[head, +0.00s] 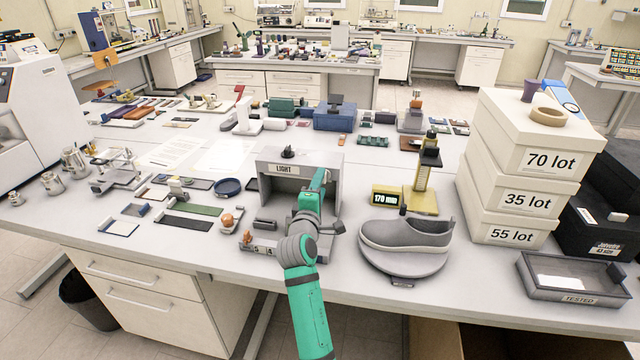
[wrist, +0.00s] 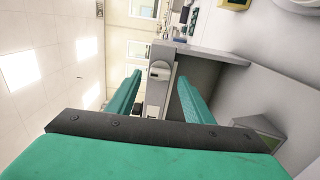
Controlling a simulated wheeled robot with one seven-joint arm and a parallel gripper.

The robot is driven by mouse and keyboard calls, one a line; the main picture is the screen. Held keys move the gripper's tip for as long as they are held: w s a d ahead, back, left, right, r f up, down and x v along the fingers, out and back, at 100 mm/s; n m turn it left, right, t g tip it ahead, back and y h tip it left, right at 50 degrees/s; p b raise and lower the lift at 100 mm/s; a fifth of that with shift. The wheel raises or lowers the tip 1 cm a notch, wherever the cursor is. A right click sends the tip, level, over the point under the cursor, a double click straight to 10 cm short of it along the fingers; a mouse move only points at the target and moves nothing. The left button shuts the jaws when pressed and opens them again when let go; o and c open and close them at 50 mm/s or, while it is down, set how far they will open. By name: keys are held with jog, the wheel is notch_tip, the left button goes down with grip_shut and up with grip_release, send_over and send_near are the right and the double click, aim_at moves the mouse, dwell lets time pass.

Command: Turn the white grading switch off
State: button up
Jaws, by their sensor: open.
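A grey box (head: 333,162) labelled LIGHT stands near the front middle of the table, open at the front. In the wrist view, a small whitish rounded piece (wrist: 160,70), which looks like the white switch, sits on the box's upper front panel (wrist: 157,95). In the head view my arm hides that part of the panel. My gripper (head: 321,176) is in front of the box. In the wrist view my gripper (wrist: 160,80) is open and empty, with one green finger on each side of the switch. I cannot tell whether they touch it, nor the switch's position.
A grey shoe (head: 405,234) rests on a round stand to the right, beside a yellow gauge (head: 387,198) reading about 170 mm. Labelled white boxes (head: 522,165) are stacked farther right. Small tools and a dark blue dish (head: 228,187) lie to the left. A dark knob (head: 288,152) tops the box.

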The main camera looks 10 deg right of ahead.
jog(key=v, duration=0.9)
jog(key=shift+s, duration=0.15)
jog(key=shift+a, duration=0.1)
jog(key=s+a+f+m+y, duration=0.2)
jog(key=s+a+f+y, duration=0.2)
jog(key=s+a+f, duration=0.6)
jog(key=s+a+f+m+y, duration=0.3)
jog(key=s+a+f, duration=0.5)
jog(key=s, duration=0.5)
jog(key=s+d+f+m+g, duration=0.1)
jog(key=s+d+f+m, duration=0.15)
jog(key=s, duration=0.55)
jog(key=s+d+f+m, duration=0.2)
jog(key=s+d+f, duration=0.15)
jog(key=s, duration=0.35)
jog(key=s+d+r+m, duration=0.1)
jog(key=s+d+m, duration=0.1)
jog(key=s, duration=0.6)
jog(key=s+d+r+m+h, duration=0.1)
jog(key=s+d+m, duration=0.2)
jog(key=s, duration=0.5)
jog(key=shift+s+d+r+g, duration=0.4)
jog(key=shift+d, duration=0.2)
